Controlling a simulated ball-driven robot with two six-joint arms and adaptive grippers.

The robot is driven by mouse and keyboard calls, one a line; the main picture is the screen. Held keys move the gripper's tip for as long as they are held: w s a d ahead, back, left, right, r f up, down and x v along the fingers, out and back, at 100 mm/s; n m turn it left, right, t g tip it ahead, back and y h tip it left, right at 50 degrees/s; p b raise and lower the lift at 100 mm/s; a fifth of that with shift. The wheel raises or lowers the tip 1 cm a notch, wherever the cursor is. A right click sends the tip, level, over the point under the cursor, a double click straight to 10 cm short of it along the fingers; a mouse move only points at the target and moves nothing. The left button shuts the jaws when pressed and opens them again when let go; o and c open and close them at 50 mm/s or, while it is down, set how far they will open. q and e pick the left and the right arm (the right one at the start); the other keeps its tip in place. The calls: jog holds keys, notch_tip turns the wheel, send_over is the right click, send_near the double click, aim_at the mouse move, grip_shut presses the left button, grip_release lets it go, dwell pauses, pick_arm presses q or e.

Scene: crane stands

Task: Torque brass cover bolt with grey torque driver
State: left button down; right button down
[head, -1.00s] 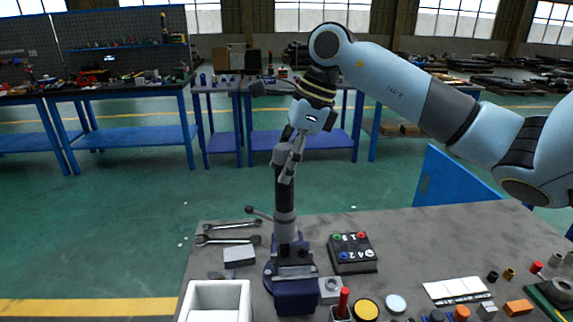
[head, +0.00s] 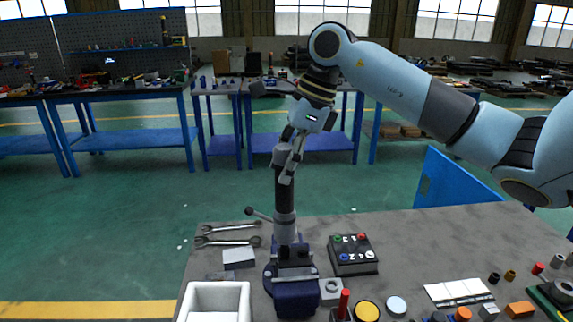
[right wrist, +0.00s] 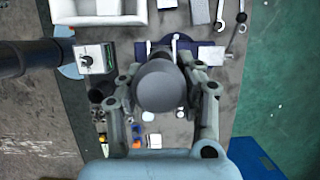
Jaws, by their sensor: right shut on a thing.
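The grey torque driver (head: 285,192) stands upright over the dark blue vise (head: 297,300) on the bench, with its lower end close to the vise jaws. My right gripper (head: 289,158) is shut on the driver's upper end from above. In the right wrist view the round grey end of the driver (right wrist: 160,87) sits between the two fingers, in front of the vise (right wrist: 208,50). The brass cover bolt cannot be made out; the driver and vise hide the spot below the driver. My left gripper is not in view.
A white tray (head: 217,300) stands left of the vise, with wrenches (head: 228,240) and a pale block (head: 239,257) behind it. A dark box with coloured buttons (head: 352,255) is at right. A red-handled tool (head: 343,303) stands in front. The bench's back right is clear.

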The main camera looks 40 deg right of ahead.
aim_at(283, 147)
jog(key=b, duration=0.2)
jog(key=shift+f+b, duration=0.1)
jog(key=shift+b, duration=0.2)
dwell(3.7)
jog(key=shift+r+p, duration=1.25)
jog(key=shift+r, duration=1.35)
